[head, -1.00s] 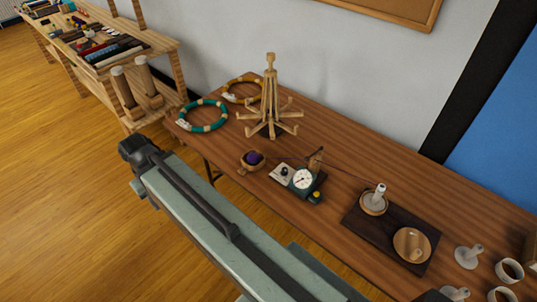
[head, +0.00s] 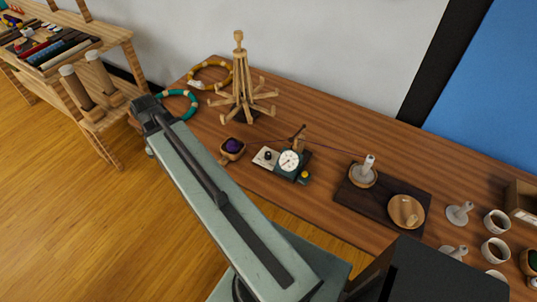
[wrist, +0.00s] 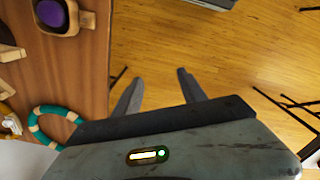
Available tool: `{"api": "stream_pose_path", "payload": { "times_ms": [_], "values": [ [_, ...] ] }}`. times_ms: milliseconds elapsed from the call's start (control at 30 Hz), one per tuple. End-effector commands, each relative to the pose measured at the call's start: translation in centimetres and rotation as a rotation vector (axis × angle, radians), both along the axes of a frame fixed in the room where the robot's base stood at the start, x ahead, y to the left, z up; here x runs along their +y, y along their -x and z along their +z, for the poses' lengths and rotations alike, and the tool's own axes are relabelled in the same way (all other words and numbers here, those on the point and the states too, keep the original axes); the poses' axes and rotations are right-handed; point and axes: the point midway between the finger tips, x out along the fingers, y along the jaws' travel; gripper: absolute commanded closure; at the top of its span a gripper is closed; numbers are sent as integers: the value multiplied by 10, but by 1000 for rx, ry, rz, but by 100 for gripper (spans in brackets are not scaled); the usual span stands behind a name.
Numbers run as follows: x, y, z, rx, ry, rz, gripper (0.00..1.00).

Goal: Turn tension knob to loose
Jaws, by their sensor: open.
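The tension knob is likely the small dark knob (head: 268,155) on the pale plate of the winding device (head: 290,163), which has a round white dial and a yellow button. Which way the knob is set is too small to tell. The device stands on the wooden table, right of the bowl with purple yarn (head: 232,149). My gripper (wrist: 158,78) shows in the wrist view with its two fingers apart and empty, over the floor beside the table edge. In the head view my arm's far end is near the teal ring, left of the device. The knob is not in the wrist view.
A wooden swift (head: 240,90) stands behind the bowl, with teal (head: 178,104) and mustard (head: 210,74) yarn rings nearby. A dark board (head: 375,204) with a spool and wooden disc lies to the right. White cups (head: 495,249) stand farther right. A shelf is at left.

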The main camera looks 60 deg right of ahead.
Motion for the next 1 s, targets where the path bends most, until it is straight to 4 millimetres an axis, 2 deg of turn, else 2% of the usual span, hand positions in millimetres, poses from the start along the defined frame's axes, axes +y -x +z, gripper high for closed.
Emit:
{"api": "stream_pose_path", "payload": {
  "times_ms": [33, 100, 200, 300, 400, 500, 567, 767, 1000],
  "values": [
    [-54, 14, -19, 0, 0, 83, 51],
    [-117, 42, -31, 1, -1, 240, 51],
    [-196, 91, -45, 1, -1, 451, 51],
    [-253, 140, -55, 0, -2, 627, 51],
    [-289, 178, -61, 0, -2, 752, 51],
    [-305, 200, -64, -1, -1, 824, 51],
    [-310, 205, -63, -1, -1, 845, 51],
    [-310, 206, -68, 0, -1, 853, 51],
    [-310, 206, -101, 0, -1, 852, 51]
  ]
}}
